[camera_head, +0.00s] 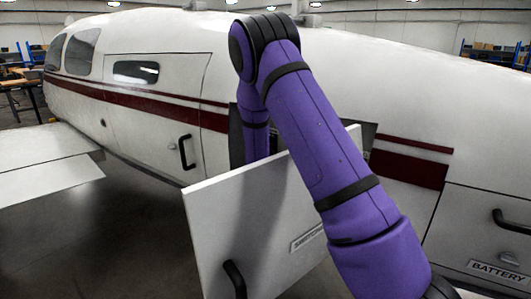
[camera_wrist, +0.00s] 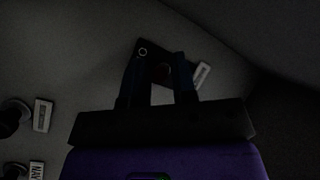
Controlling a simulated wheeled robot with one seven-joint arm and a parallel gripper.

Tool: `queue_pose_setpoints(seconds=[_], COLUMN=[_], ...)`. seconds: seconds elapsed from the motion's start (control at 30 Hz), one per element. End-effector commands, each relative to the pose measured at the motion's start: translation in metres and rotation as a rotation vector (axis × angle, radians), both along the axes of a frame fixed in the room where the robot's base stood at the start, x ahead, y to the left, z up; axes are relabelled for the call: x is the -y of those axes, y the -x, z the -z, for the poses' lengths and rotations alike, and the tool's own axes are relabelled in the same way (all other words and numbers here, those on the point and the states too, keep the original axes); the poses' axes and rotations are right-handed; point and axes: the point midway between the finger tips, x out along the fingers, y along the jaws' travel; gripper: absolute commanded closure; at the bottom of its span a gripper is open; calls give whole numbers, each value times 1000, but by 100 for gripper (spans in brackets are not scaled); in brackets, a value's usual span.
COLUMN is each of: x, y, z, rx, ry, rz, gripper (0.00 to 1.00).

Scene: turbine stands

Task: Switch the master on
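In the wrist view, a dark switch plate (camera_wrist: 152,50) with a small round light ring near its top lies just beyond my gripper (camera_wrist: 158,62). A dim reddish-brown part shows on the plate between the fingers. A pale label (camera_wrist: 202,75) sits beside the plate, but its text cannot be read, so I cannot tell if this is the master. My gripper's two dark fingers stand apart, with nothing visibly clamped between them. In the head view, my arm reaches behind the open white door (camera_head: 240,215) marked "SWITCH…", which hides my gripper.
Dark knobs (camera_wrist: 14,113) with labels, one reading "NAV" (camera_wrist: 36,171), sit at the left in the wrist view. The white aircraft (camera_head: 140,125) fills the head view. A closed door marked "BATTERY" (camera_head: 480,235) is at the right. The wrist view is very dark.

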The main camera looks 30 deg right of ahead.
Motion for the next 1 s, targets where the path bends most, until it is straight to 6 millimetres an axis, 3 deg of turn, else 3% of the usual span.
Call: queue_pose_setpoints(seconds=[0.43,0.53,0.57,1.0], x=[7,7,7,5], y=[-8,-8,-8,-7], z=[0,0,0,-4], rx=[-1,0,-1,-24], ry=[0,0,0,-72], rz=[1,0,1,1], gripper=[75,98,100,100])
